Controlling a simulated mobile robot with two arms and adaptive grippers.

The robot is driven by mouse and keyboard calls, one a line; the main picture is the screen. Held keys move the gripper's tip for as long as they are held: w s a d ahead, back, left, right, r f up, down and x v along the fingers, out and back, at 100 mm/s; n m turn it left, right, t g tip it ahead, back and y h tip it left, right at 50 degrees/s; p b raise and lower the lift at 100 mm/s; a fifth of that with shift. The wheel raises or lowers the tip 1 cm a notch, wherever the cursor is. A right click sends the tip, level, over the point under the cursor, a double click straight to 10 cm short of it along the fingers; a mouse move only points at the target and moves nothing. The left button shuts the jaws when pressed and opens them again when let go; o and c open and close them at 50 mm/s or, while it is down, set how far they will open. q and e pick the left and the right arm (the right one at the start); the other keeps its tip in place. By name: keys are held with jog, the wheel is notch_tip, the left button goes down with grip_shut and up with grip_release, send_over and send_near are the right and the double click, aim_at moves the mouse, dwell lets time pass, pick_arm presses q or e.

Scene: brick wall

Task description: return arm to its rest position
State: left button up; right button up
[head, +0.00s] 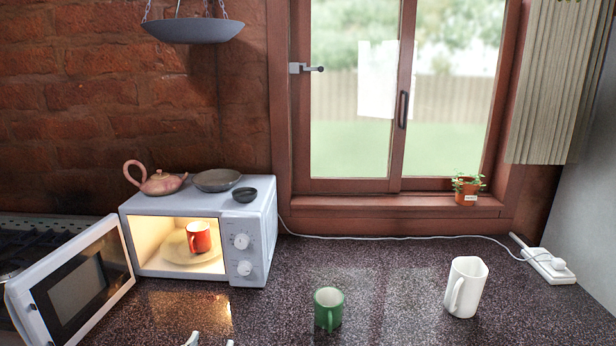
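Two small pale tips of a gripper, apparently my left one (211,341), show at the bottom edge, over the counter in front of the microwave. The rest of that arm is below the picture, so I cannot tell whether it is open or shut. My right gripper is not in view. The white microwave (256,235) stands at the left with its door (112,244) swung wide open to the left. A red mug (199,237) stands on the lit plate (175,248) inside. The visible tips are apart from the mug and the door.
A green mug (328,309) and a white mug (466,287) stand on the dark counter (390,275). A teapot (160,183) and bowls sit on the microwave. A power strip (549,266) lies at the right. A grey pan (193,30) hangs above.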

pick_arm(q)
jog(key=s+f+g, duration=0.3)
jog(key=s+f, duration=0.2)
jog(key=f, duration=0.7)
jog(key=s+f+g, duration=0.2)
jog(key=s+f, duration=0.3)
jog(key=f, duration=0.8)
jog(key=s+f+g, duration=0.3)
jog(key=s+f, duration=0.2)
jog(key=f, duration=0.7)
jog(key=s+a+f+g, duration=0.1)
jog(key=s+f+g, duration=0.1)
jog(key=s+f, duration=0.4)
jog(key=s+a+f+g+b, duration=0.1)
jog(key=s+f+g, duration=0.2)
jog(key=s, duration=1.3)
jog(key=s+f+g+y, duration=0.1)
jog(key=s+f+g, duration=0.2)
jog(key=s+f, duration=0.6)
jog(key=s, duration=0.2)
jog(key=shift+s+a+f+n, duration=0.15)
jog(key=shift+s+a+n, duration=0.15)
jog(key=shift+a+n, duration=0.1)
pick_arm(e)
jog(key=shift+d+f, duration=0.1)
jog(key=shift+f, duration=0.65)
pick_arm(q)
jog(key=shift+w, duration=0.1)
